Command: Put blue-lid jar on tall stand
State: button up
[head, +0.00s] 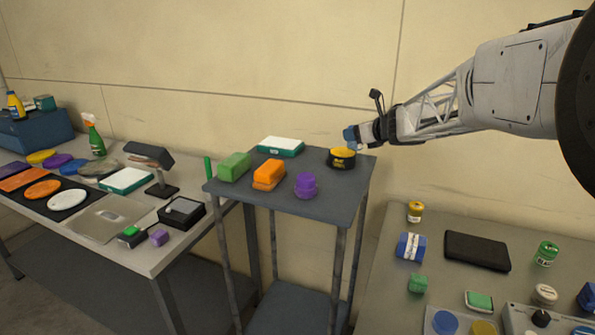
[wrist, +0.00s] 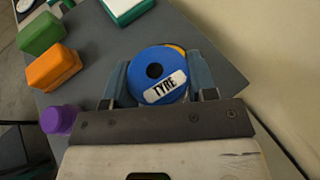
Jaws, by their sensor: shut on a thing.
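My gripper (head: 352,136) is above the back right of the tall stand, a grey table (head: 332,195) on long legs. In the wrist view, my gripper (wrist: 160,80) is shut on a round blue lid (wrist: 146,62) with a dark centre and a white TYRE label, which I take for the blue-lid jar. The jar's body is hidden beneath the lid. In the head view only a bit of blue shows at the fingers. A black tin with a yellow top (head: 341,158) stands on the stand just below my gripper. Whether the jar touches it I cannot tell.
The stand also holds a green block (head: 234,167), an orange block (head: 268,175), a purple knob-shaped item (head: 306,185) and a white-and-teal box (head: 281,146). Its front right is bare. Crowded benches flank it; the wall is close behind.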

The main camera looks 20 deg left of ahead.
jog(key=s+a+r+n+g+y, duration=0.1)
jog(key=s+a+n+g, duration=0.1)
jog(key=a, duration=0.5)
jog(key=s+a+r+n+g+y, duration=0.1)
jog(key=s+a+n+g, duration=0.2)
jog(key=a, duration=0.4)
jog(key=shift+s+r+g, duration=0.4)
jog(key=shift+s+g, duration=0.1)
jog(key=shift+s, duration=0.4)
jog(key=shift+f, duration=2.5)
jog(key=shift+f, duration=2.5)
jog(key=shift+f, duration=0.15)
